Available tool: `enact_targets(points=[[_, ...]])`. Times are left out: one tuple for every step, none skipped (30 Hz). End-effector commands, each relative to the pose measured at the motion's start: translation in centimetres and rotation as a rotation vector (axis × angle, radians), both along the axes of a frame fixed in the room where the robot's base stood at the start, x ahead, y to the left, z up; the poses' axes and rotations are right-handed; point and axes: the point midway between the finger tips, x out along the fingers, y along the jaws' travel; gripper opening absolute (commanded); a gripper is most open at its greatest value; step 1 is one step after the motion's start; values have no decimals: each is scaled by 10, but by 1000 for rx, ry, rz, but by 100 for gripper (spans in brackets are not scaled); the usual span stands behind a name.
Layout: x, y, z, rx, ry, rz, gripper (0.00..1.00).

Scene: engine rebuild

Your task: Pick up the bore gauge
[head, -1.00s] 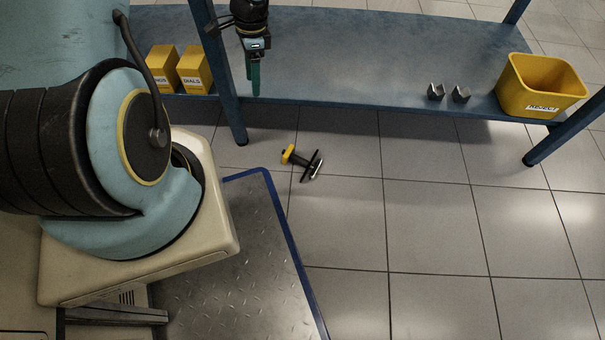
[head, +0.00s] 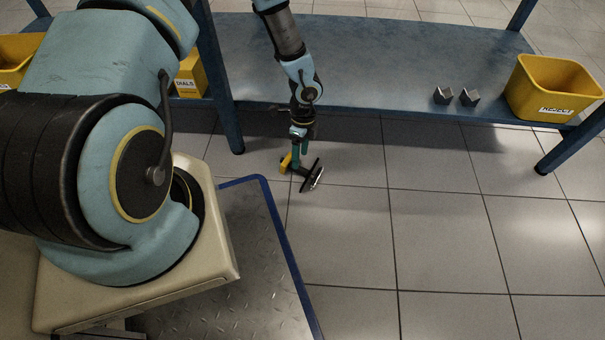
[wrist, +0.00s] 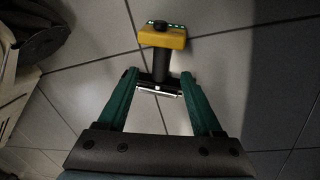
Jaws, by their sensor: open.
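The bore gauge (head: 305,174) lies on the tiled floor in front of the blue bench, with a yellow-and-black head and a dark crosspiece at its other end. My gripper (head: 296,163) is low over it in the head view and covers part of its body. In the wrist view, my gripper (wrist: 160,78) is open, with its two green fingers on either side of the gauge's dark stem (wrist: 160,64). The yellow head (wrist: 162,37) is beyond the fingertips. The crosspiece shows between the fingers. I cannot tell whether either finger touches the gauge.
The blue bench (head: 400,60) stands behind, with a leg (head: 226,120) left of my gripper. A yellow REJECT bin (head: 552,108) and two small grey blocks (head: 456,97) are on its shelf. A blue-edged metal plate (head: 250,250) is in front. Floor to the right is clear.

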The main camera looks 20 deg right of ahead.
Motion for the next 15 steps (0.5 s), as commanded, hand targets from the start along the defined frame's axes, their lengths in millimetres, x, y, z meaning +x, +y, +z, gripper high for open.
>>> enact_targets(points=[[0, 1, -4, 0, 0, 0, 67], [1, 1, -5, 0, 0, 1, 67], [1, 2, -8, 0, 0, 1, 67], [1, 3, -11, 0, 0, 1, 67], [1, 4, -15, 0, 0, 2, 67], [2, 5, -21, 1, 0, 3, 67], [2, 6, -25, 0, 1, 3, 67], [3, 8, -30, 0, 1, 3, 67], [4, 9, -36, 0, 1, 3, 67], [4, 10, -40, 0, 1, 2, 67], [3, 10, -44, 1, 1, 1, 67], [2, 10, -49, 0, 0, 1, 67], [2, 11, -51, -1, -1, 1, 67], [2, 11, -52, -1, -1, 1, 67], [2, 11, -53, -1, -1, 1, 67]])
